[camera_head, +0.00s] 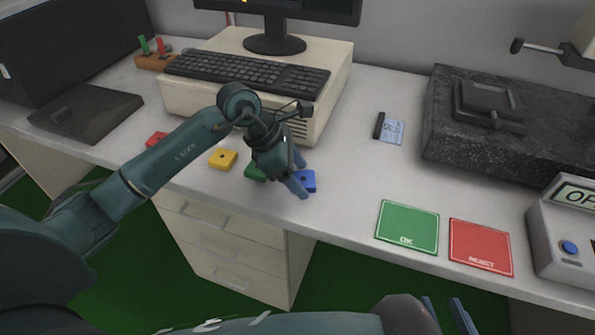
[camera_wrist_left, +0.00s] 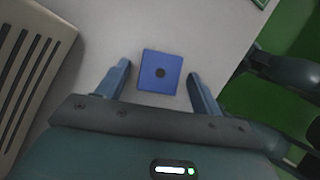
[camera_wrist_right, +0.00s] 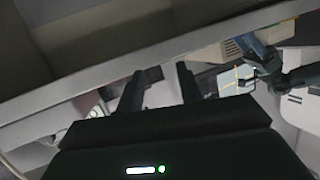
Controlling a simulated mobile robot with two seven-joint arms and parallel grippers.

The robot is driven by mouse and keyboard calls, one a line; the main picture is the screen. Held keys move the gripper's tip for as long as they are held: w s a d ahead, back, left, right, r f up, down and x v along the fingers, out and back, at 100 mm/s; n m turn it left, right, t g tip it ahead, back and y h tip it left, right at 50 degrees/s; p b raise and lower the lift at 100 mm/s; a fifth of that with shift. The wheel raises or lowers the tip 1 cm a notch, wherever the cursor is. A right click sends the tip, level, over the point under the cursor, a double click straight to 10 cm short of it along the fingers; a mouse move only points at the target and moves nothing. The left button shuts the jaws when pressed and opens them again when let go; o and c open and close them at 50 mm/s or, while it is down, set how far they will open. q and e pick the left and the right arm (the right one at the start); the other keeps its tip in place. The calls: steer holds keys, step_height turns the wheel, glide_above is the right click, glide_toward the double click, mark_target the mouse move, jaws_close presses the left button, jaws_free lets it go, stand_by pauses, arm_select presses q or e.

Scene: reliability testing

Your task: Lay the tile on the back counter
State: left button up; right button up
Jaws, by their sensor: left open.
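Four coloured tiles lie in a row on the counter: a red tile (camera_head: 156,139), a yellow tile (camera_head: 223,159), a green tile (camera_head: 254,172) partly hidden by my gripper, and a blue tile (camera_head: 308,181). My left gripper (camera_head: 295,174) is open and points down at the blue tile. In the left wrist view the square blue tile (camera_wrist_left: 161,72), with a dark round spot in its middle, sits between the spread fingers with a gap on each side. My right gripper (camera_head: 446,306) is in front of the counter's front edge; its fingers stand apart and empty in the right wrist view (camera_wrist_right: 160,78).
A green OK mat (camera_head: 407,224) and a red REJECT mat (camera_head: 481,245) lie to the right. A computer with keyboard (camera_head: 247,76) stands behind the tiles. A dark stone block (camera_head: 445,139) and a grey device (camera_head: 553,231) fill the right. Counter between computer and stone is mostly clear.

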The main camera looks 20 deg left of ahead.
arm_select(q)
steer(key=v, duration=1.1)
steer(key=s+d+r+n+t+h, duration=0.1)
steer(key=s+d+r+n+h, duration=0.2)
steer(key=s+d+n+h, duration=0.4)
steer(key=s+d+r+n+t+h, duration=0.2)
steer(key=s+d+n+h, duration=0.2)
steer(key=d+n+h, duration=0.35)
steer(key=w+a+f+n+t+y, duration=0.1)
steer(key=a+f+n+t+y, duration=0.2)
steer(key=n+t+y, duration=0.55)
steer(key=a+f+n+t+y, duration=0.1)
steer(key=a+f+n+t, duration=0.3)
steer(key=n, duration=1)
steer(key=s+a+f+n+g+y, duration=0.1)
steer(key=s+f+n+g+y, duration=0.3)
steer(key=f+n, duration=0.6)
steer(key=s+n+y, duration=0.1)
steer(key=s+y, duration=0.1)
steer(key=shift+s+a+f+p, duration=0.3)
steer(key=shift+s+a+f, duration=0.05)
arm_select(e)
steer(key=shift+a+f, duration=0.1)
steer(key=shift+a, duration=0.05)
